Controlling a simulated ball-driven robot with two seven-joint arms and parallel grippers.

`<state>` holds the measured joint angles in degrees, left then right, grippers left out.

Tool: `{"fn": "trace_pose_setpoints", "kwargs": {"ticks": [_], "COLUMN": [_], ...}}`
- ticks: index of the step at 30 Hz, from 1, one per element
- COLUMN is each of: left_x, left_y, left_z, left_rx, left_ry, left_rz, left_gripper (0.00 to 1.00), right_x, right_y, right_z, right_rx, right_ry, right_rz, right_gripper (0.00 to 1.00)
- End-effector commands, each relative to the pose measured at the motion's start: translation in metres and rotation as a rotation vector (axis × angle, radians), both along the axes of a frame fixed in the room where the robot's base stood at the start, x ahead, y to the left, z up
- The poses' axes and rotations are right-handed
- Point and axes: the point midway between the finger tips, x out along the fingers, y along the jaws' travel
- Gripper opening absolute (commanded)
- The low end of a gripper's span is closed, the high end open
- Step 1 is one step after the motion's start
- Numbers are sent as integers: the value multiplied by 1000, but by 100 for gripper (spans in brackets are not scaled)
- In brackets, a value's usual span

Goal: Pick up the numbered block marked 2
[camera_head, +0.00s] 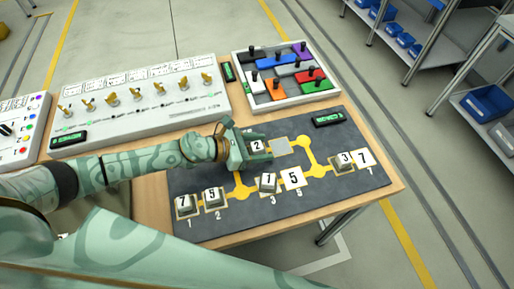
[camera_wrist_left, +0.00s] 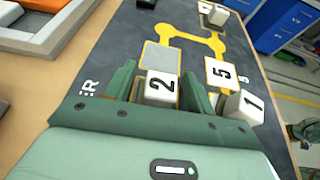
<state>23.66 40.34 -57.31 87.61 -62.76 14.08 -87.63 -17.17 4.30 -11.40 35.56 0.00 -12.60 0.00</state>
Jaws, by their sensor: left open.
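The white block marked 2 (camera_head: 257,146) stands on the dark board (camera_head: 230,221), beside a bare grey square pad (camera_head: 280,147). My left gripper (camera_head: 258,144) is open around it. In the left wrist view the block (camera_wrist_left: 160,86) sits between the two green fingers of my left gripper (camera_wrist_left: 159,82), with a small gap visible towards the right finger. Whether a finger touches it on the left, I cannot tell. The block's lower part is partly hidden by the gripper. My right gripper is not in view.
Other numbered blocks stand on the board: a 5 (camera_head: 292,178) and a 1 (camera_head: 268,182) nearby, a 7 (camera_head: 184,204) at left, a 3 (camera_head: 345,158) at right. A switch panel (camera_head: 205,103) and a tray of coloured pieces (camera_head: 285,103) lie behind.

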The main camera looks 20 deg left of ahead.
Motion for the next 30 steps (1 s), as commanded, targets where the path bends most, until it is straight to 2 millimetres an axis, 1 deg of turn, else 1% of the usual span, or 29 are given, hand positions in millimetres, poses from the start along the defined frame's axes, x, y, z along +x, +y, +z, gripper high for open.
{"fn": "trace_pose_setpoints", "kwargs": {"ticks": [4,5,6,8,9,10,11,24,26,30], "left_x": [0,0,0,0,0,0,0,0,0,0], "left_y": [0,1,1,1,1,1,1,1,1,1], "left_z": [0,0,0,0,0,0,0,1,3,17], "left_rx": [1,1,1,1,1,1,1,0,1,1], "left_ry": [1,1,1,1,1,1,1,0,-1,-2], "left_rz": [0,0,0,0,0,0,0,1,1,0], "left_gripper": [55,52,41,24,17,14,3,4,4,4], "right_x": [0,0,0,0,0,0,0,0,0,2], "right_y": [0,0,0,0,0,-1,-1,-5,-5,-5], "right_z": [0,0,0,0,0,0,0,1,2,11], "right_rx": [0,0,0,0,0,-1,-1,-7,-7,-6], "right_ry": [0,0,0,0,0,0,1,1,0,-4], "right_rz": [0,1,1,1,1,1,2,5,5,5], "right_gripper": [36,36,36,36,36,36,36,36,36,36]}}
